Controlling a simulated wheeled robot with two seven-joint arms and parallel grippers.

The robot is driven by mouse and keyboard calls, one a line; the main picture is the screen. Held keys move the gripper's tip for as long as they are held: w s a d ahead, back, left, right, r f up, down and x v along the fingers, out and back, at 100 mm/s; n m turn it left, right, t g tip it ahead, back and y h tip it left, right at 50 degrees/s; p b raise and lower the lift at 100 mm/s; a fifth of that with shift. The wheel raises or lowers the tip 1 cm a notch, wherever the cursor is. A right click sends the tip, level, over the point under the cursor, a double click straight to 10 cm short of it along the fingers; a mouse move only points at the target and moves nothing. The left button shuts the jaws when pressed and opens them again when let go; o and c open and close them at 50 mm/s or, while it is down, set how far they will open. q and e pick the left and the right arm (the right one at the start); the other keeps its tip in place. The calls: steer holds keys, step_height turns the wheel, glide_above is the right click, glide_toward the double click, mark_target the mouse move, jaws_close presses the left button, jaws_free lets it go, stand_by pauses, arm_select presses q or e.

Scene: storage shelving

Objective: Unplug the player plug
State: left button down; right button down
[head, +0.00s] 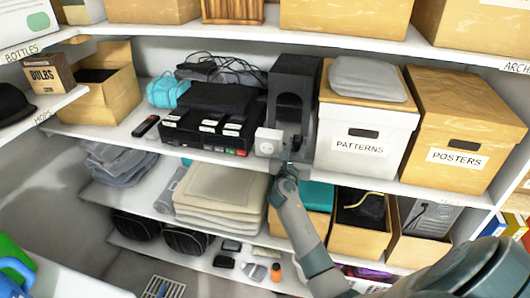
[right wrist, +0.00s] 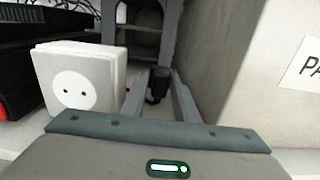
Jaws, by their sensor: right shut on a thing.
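My right gripper (head: 293,158) reaches up to the middle shelf and is shut on a small black plug, seen between its fingers in the right wrist view (right wrist: 157,85). The plug stands apart from the white socket box (head: 268,142), to its right. The socket box also shows in the right wrist view (right wrist: 80,80); its round face has two bare holes and nothing in it. The black player (head: 208,130) with several light labels is left of the socket box. No cord can be made out at the plug. My left gripper is not in view.
A tall dark open-fronted unit (head: 294,85) stands just behind the gripper. The white PATTERNS box (head: 363,140) is close on the right, with the POSTERS box (head: 455,130) beyond. A remote (head: 146,126) lies far left.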

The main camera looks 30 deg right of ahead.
steer(key=shift+x, duration=0.85)
steer(key=shift+f, duration=0.1)
steer(key=c, duration=1.3)
jaws_free()
steer(key=shift+s+a, duration=0.1)
steer(key=shift+s+a+f+b, duration=0.15)
steer(key=shift+s+a+b, duration=0.2)
steer(key=shift+a, duration=0.1)
steer(key=b+v, duration=0.4)
steer(key=v, duration=1.2)
